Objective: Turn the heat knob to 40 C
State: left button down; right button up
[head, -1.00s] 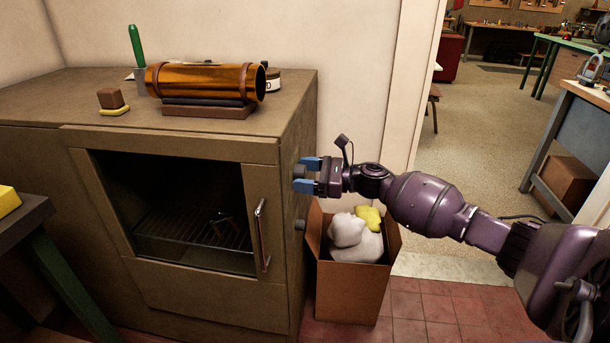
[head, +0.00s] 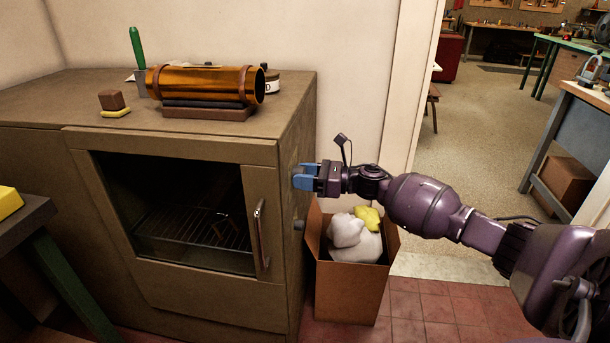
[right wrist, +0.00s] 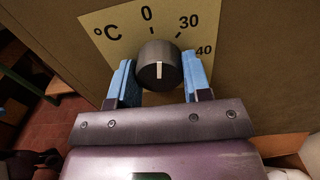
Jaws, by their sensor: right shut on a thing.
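The heat knob (right wrist: 159,68) is a dark round knob on the oven's side. In the right wrist view its white line stands nearly upright, towards the 0 on the yellow dial plate (right wrist: 112,20). The marks 30 and 40 are to the right of 0. My right gripper (right wrist: 160,66) is shut on the knob, with one blue finger on each side. In the head view the right gripper (head: 304,177) is at the right side of the brown oven (head: 215,295), and its fingers hide the knob. My left gripper is not in view.
A second dark knob (head: 299,224) is below the gripper on the oven's side. A cardboard box (head: 348,295) with white and yellow cloths stands close beside the oven, under my right arm. A brass tube (head: 205,81) rests on the oven top.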

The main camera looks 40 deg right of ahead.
jog(key=m, duration=0.2)
jog(key=m+p, duration=0.1)
jog(key=shift+r+m, duration=0.2)
jog(key=shift+m, duration=0.2)
jog(key=m, duration=0.2)
jog(key=shift+m+p, duration=0.3)
jog(key=m+p, duration=0.1)
jog(key=m, duration=0.3)
jog(key=shift+s+a+m, duration=0.1)
jog(key=shift+m, duration=0.2)
jog(key=shift+m+p, duration=0.35)
jog(key=shift+m, duration=0.75)
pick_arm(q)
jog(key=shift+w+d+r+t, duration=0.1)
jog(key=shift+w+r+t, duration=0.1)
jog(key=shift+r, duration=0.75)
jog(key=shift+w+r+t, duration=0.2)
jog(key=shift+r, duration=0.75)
pick_arm(e)
jog(key=shift+m, duration=1)
jog(key=shift+f, duration=0.1)
jog(key=o, duration=0.9)
